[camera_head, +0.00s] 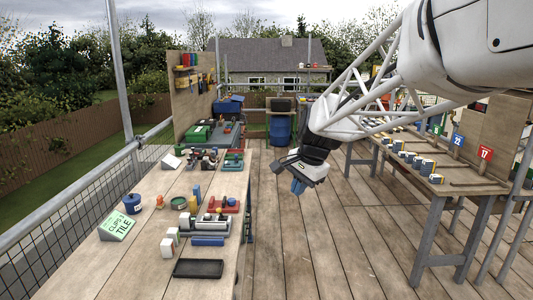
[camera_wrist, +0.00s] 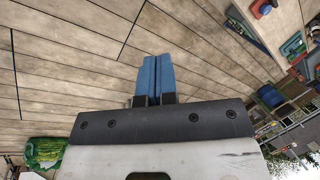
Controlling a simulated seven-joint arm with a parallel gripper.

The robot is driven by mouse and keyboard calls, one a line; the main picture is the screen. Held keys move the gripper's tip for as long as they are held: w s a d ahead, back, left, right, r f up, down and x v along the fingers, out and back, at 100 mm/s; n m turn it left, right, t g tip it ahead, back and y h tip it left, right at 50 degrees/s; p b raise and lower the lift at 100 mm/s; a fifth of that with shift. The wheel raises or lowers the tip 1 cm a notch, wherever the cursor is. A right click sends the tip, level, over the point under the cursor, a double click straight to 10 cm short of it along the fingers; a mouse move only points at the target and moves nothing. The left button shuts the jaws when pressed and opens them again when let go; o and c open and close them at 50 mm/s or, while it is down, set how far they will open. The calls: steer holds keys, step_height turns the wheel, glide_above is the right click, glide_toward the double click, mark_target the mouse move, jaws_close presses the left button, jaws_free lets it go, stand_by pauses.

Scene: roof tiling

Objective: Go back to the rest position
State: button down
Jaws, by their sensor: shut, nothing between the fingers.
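My gripper (camera_head: 298,187) hangs over the open wooden deck in the head view, between the left workbench and the right table. Its blue fingers point down and are apart from everything. In the wrist view the two blue fingers of my gripper (camera_wrist: 154,75) lie side by side, shut, with nothing held between them. Deck planks show behind them.
The left workbench (camera_head: 140,245) carries a black tray (camera_head: 198,268), a green sign (camera_head: 117,225), a blue cup (camera_head: 132,203) and several tools. The right table (camera_head: 450,187) holds several small blocks and numbered signs. A blue barrel (camera_head: 280,130) stands behind. The deck (camera_head: 310,245) between is clear.

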steer(key=s+d+f+n+h, duration=0.1)
steer(key=s+d+f+n, duration=0.1)
steer(key=s, duration=0.9)
steer(key=s+d+f+n+h, duration=0.1)
steer(key=s+d+n, duration=0.3)
steer(key=s, duration=0.7)
steer(key=s+d+f+n, duration=0.2)
steer(key=s+d+f, duration=0.1)
steer(key=s, duration=0.8)
steer(key=shift+d+f+n+h, duration=0.3)
steer(key=shift+d+n+h, duration=0.1)
steer(key=shift+d, duration=0.1)
